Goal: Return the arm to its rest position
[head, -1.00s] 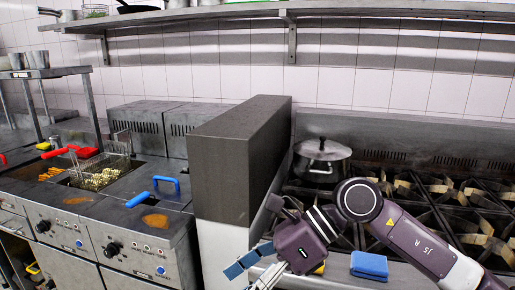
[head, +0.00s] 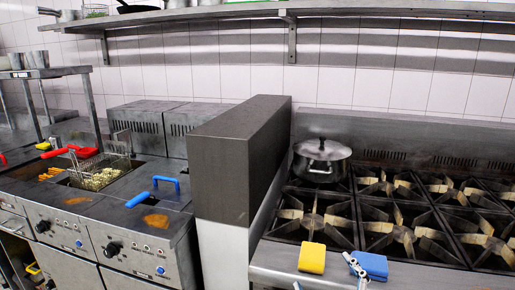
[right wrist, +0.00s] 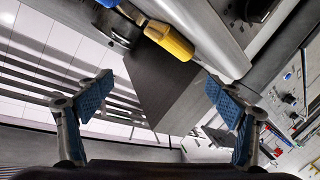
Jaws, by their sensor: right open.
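My right gripper (head: 324,274) shows only as fingertips at the bottom edge of the head view, in front of the stove and by the two sponges. In the right wrist view its two blue-padded fingers (right wrist: 160,92) stand wide apart with nothing between them. The rest of my right arm is out of the head view. My left gripper is in neither view.
A yellow sponge (head: 312,258) and a blue sponge (head: 373,263) lie on the stove's front ledge. A lidded pot (head: 321,162) stands on the back left burner. A dark partition (head: 222,175) separates stove and fryers (head: 105,215). The other visible burners are bare.

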